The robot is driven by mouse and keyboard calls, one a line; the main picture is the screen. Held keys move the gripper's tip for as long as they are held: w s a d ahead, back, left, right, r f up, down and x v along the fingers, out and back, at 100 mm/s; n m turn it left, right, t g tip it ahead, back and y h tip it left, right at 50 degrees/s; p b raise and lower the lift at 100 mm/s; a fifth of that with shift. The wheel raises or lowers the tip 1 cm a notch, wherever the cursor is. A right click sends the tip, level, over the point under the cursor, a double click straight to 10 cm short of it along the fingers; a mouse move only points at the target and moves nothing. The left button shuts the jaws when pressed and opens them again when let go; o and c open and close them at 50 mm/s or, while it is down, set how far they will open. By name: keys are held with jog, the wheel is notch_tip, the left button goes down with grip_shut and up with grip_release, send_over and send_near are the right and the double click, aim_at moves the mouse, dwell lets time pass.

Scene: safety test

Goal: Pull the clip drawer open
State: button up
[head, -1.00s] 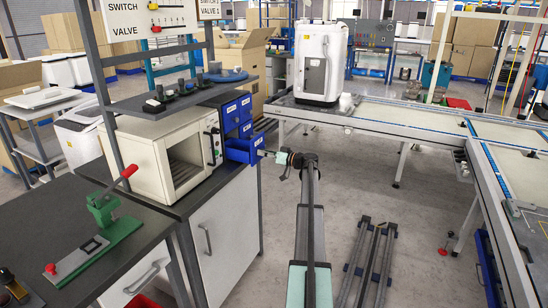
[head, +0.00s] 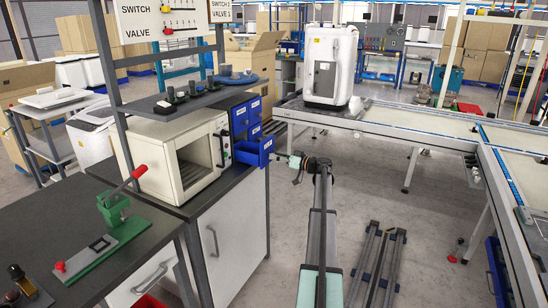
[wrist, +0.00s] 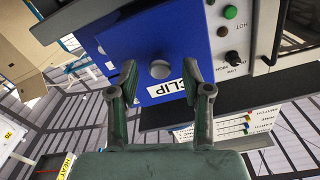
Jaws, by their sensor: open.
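The clip drawer (head: 254,150) is blue and stands pulled out from the blue drawer cabinet on the bench, its open top showing in the head view. In the head view my gripper (head: 291,161) is just right of the drawer front, with a small gap. The drawer's inside is mostly hidden.
A cream oven-like box (head: 180,160) stands left of the drawers on the dark bench. A shelf (head: 185,100) with small parts hangs above. A conveyor table (head: 400,125) runs behind and right.

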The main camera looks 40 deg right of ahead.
jog(key=v, duration=1)
